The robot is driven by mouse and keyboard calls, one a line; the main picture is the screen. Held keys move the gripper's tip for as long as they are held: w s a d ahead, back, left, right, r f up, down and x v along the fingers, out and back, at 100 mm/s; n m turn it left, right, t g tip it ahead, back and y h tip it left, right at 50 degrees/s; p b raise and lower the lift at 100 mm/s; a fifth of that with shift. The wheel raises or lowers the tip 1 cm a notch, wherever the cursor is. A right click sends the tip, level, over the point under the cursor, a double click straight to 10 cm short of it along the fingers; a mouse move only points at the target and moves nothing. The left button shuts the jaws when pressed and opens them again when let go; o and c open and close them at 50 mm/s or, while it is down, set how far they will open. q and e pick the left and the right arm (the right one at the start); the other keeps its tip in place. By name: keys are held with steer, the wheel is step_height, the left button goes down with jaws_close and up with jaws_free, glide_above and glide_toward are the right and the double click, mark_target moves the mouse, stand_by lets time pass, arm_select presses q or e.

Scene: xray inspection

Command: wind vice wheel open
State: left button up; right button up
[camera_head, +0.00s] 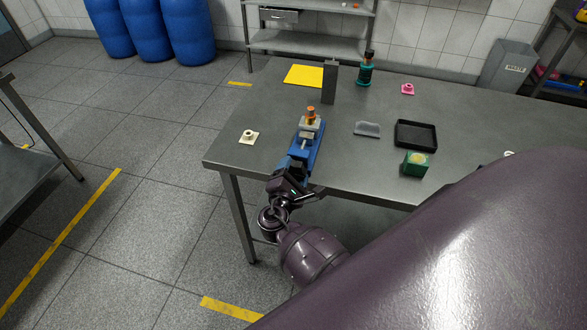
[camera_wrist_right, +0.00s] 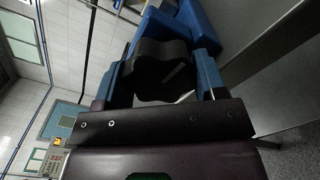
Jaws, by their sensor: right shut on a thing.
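The blue vice (camera_head: 305,150) stands at the front edge of the metal table, with grey jaws toward its far end. An orange-topped part (camera_head: 311,115) stands upright at the jaws. My right gripper (camera_head: 286,174) is at the vice's near end, just off the table edge. In the right wrist view, the dark lobed vice wheel (camera_wrist_right: 162,68) sits between the blue fingers of my right gripper (camera_wrist_right: 165,75), which is shut on it. In the head view the gripper and arm hide the wheel. My left gripper is not in view.
On the table (camera_head: 240,165) are a cream flanged piece (camera_head: 248,137), a grey upright block (camera_head: 330,84), a teal-and-black item (camera_head: 366,70), a yellow sheet (camera_head: 303,75), a grey tray (camera_head: 367,129), a black tray (camera_head: 416,135), a green box (camera_head: 415,164) and a pink piece (camera_head: 408,89).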

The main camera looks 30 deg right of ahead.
steer(key=shift+n, duration=0.4)
steer(key=o, duration=0.9)
